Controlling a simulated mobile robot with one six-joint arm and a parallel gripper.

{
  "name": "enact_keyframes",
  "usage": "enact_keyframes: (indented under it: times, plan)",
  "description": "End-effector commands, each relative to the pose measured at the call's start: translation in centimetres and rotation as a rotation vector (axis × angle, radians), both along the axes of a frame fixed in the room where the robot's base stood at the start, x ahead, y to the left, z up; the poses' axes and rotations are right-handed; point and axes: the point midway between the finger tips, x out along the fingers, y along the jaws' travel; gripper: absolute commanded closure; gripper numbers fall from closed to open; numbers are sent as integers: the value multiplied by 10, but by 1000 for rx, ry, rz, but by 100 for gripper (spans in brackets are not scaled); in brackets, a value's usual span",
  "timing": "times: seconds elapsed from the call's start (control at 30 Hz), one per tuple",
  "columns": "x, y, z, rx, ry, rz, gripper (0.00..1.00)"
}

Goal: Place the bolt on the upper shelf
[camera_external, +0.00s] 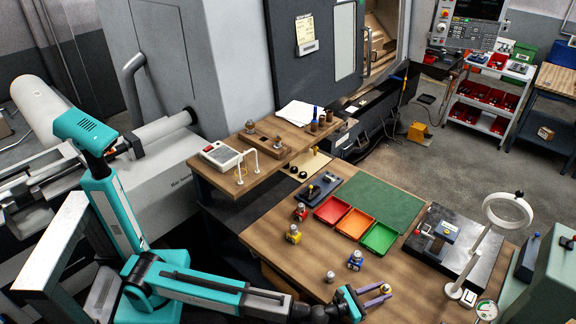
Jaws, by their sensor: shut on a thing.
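My gripper (378,296) is low over the front of the wooden workbench, its fingers pointing right. A raised wooden shelf (214,178) stands at the back left of the bench, higher than the bench top. It is far to the upper left of my gripper. No other thing is clearly a bolt.
The shelf bears a control box (221,155) and white hooks.

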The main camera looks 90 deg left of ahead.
Motion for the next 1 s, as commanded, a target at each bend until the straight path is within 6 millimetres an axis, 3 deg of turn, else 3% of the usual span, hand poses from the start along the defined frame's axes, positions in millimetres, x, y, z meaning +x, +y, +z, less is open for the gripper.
enact_keyframes:
  times: [0.43, 1.0]
  plan:
    - [-2, 0, 38, 0, -2, 0, 100]
    - [-69, 8, 40, 2, -2, 0, 100]
